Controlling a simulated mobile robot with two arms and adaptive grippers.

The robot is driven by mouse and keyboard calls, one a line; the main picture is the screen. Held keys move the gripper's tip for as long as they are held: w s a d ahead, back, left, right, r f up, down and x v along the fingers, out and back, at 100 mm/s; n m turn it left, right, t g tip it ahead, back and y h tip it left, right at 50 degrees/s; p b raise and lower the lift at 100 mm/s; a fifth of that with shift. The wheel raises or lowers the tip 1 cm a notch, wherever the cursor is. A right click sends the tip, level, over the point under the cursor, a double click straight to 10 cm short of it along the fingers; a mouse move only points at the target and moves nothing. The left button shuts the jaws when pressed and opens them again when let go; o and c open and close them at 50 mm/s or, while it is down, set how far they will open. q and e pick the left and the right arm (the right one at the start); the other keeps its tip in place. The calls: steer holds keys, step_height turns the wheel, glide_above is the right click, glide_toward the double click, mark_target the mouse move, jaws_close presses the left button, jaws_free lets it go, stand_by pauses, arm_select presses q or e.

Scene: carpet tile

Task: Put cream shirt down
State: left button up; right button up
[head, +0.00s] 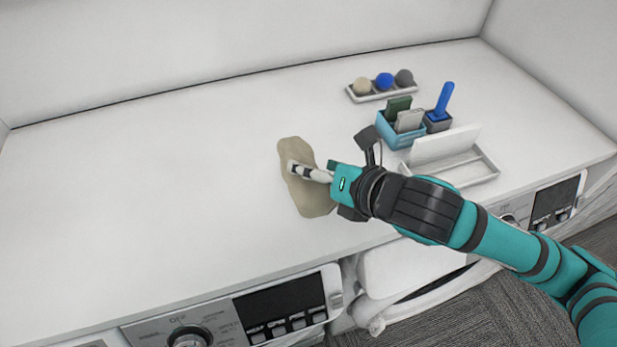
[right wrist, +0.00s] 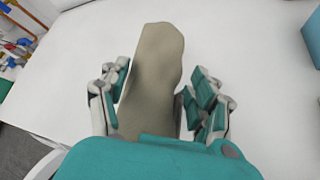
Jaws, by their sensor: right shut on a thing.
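The cream shirt (head: 314,197) is a beige, crumpled piece of cloth at the middle of the white worktop, near its front edge. My right gripper (head: 297,170) reaches it from the right and is shut on it. In the right wrist view the cream shirt (right wrist: 155,75) stretches away between the two fingers of my right gripper (right wrist: 157,95). The cloth appears to be at or just above the worktop; I cannot tell whether it touches. My left gripper is not in view.
The white worktop (head: 150,170) is clear to the left. At the back right are a tray (head: 385,93) with three balls, a blue box (head: 400,135) with cards, a dark holder (head: 438,122) with a blue-handled tool, and a white tray (head: 465,170). A washing machine panel (head: 240,315) is below the front edge.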

mark_target(311, 154)
steer(key=w, duration=0.2)
steer(key=w+a+p, duration=0.1)
steer(key=shift+w+f, duration=0.1)
steer(key=shift+w, duration=0.25)
steer(key=shift+w+a+f, duration=0.2)
steer(key=shift+w+f, duration=0.05)
steer(key=shift+w, duration=0.25)
step_height(311, 154, down, 3)
steer(key=shift+r+p, duration=0.15)
steer(key=shift+p, duration=0.35)
steer(key=shift+f, duration=0.25)
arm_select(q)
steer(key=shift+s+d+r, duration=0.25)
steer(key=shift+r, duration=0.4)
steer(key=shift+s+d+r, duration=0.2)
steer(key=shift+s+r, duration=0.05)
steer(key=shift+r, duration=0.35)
arm_select(e)
steer(key=shift+f, duration=0.15)
steer(key=o, duration=1.1)
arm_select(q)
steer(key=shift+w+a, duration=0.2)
arm_select(e)
steer(key=o, duration=0.4)
steer(key=shift+c, duration=0.2)
